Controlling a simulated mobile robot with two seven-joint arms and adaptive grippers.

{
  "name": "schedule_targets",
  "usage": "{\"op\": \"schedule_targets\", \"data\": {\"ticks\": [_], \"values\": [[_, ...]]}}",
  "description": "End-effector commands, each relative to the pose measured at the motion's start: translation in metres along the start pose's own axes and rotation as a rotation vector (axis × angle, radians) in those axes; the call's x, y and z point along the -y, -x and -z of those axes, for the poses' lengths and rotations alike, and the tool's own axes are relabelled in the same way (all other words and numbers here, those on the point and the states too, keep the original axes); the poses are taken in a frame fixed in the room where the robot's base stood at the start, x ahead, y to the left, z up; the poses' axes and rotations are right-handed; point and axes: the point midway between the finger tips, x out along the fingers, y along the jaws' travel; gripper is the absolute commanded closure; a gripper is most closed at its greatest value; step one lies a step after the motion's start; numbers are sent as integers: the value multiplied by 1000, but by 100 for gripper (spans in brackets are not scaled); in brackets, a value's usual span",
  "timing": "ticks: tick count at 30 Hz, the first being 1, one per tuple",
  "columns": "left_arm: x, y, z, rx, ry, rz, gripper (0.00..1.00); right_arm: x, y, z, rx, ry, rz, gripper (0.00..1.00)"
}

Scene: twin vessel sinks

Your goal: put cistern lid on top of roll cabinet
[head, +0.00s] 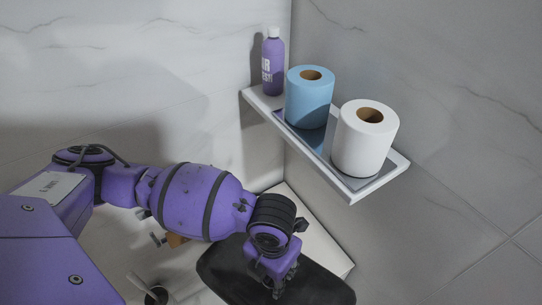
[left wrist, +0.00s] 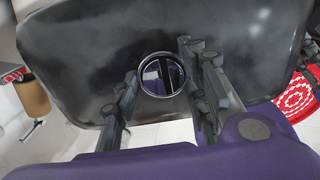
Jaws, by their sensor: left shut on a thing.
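The cistern lid is a dark, glossy slab with rounded corners (head: 224,272), low in the head view. In the left wrist view the lid (left wrist: 75,60) fills the upper part, with a round chrome-rimmed button (left wrist: 162,75) in it. My left gripper (head: 285,287) points down onto the lid and is shut on it. Its fingers (left wrist: 162,68) stand on either side of the button; the exact contact is hard to see. A white flat-topped piece (head: 318,240) shows behind the lid; I cannot tell whether it is the roll cabinet. My right gripper is out of view.
A wall shelf (head: 400,172) in the corner holds a purple bottle (head: 273,65), a blue roll (head: 308,100) and a white roll (head: 364,140). A brown roll on a holder (left wrist: 32,97) and a red-and-white patterned thing (left wrist: 297,95) flank the lid in the left wrist view.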

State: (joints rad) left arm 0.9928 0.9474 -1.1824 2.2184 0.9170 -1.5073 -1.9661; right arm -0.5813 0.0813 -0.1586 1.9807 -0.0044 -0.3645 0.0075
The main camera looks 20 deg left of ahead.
Motion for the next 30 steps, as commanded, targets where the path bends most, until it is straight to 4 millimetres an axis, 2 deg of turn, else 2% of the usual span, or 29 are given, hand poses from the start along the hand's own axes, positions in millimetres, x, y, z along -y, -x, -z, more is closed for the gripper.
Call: {"op": "schedule_targets", "data": {"ticks": [1, 11, 15, 21, 30], "values": [[-3, -2, -12, 8, 2, -1, 100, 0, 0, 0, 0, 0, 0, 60], [-26, -33, -79, 8, 5, 1, 100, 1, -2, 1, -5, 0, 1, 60], [-33, -58, -98, 5, 5, 2, 100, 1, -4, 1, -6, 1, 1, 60], [-40, -80, -117, 7, 3, 1, 100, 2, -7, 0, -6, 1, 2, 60], [-43, -96, -127, 7, 3, 2, 100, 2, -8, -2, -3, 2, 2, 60]]}}
